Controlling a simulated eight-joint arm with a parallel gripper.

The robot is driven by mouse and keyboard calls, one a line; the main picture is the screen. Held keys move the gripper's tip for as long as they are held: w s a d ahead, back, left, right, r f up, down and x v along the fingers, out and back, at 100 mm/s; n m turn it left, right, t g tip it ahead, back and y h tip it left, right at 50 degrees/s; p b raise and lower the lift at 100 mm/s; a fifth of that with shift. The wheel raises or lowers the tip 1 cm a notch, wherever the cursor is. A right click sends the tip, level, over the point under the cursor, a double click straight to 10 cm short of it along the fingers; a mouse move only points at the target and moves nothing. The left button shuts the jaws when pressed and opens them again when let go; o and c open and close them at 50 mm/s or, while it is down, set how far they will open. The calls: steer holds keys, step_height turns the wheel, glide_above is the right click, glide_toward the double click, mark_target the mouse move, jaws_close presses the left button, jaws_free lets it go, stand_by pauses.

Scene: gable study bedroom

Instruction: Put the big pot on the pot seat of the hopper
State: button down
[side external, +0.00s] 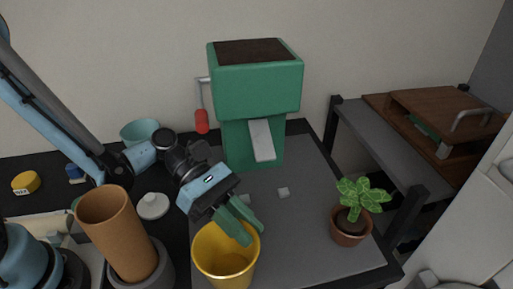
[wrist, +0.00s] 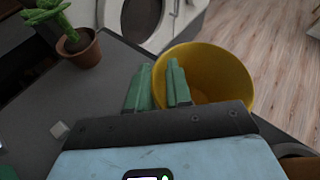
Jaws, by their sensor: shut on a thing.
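A big yellow pot (side external: 225,262) is at the front of the table, upright and open at the top. It also shows in the wrist view (wrist: 215,70), where its inside looks empty. My gripper (side external: 240,222) reaches down to its rim, with its green fingers shut on the near wall; it shows in the wrist view too (wrist: 165,80). I cannot tell whether the pot's bottom touches the table. The green hopper (side external: 255,90) stands at the back, with dark soil on top, a red-handled crank and a grey chute (side external: 262,140). I cannot make out a distinct pot seat below the chute.
A potted plant (side external: 350,230) stands on the right of the grey tabletop (side external: 310,190). A tan cylinder (side external: 115,230), a white lidded thing (side external: 152,205) and a teal bowl (side external: 139,131) are on the left.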

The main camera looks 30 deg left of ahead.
steer(key=shift+f, duration=0.35)
steer(key=c, duration=1)
jaws_free()
steer(key=shift+f, duration=0.15)
steer(key=a+r+m+t+y, duration=0.2)
steer(key=a+m+y, duration=0.2)
steer(key=a+m, duration=0.2)
steer(key=w+a+r+m+t+y, duration=0.1)
steer(key=a+r+m+t+y, duration=0.1)
steer(key=a, duration=0.8)
steer(key=w+a+r+m+t+y, duration=0.1)
steer(key=a+r+m+t+y, duration=0.1)
steer(key=a+m+t+y, duration=0.2)
steer(key=shift+w+a+r+m+y, duration=0.1)
steer(key=shift+a+m+y, duration=0.8)
steer(key=shift+m, duration=0.5)
steer(key=shift+a+r+m+y, duration=0.1)
steer(key=shift+a+m+y, duration=0.6)
steer(key=shift+a+m, duration=0.55)
steer(key=shift+r+m+t, duration=0.15)
steer(key=shift+m+t, duration=0.15)
steer(key=shift+m, duration=0.25)
steer(key=shift+c, duration=0.9)
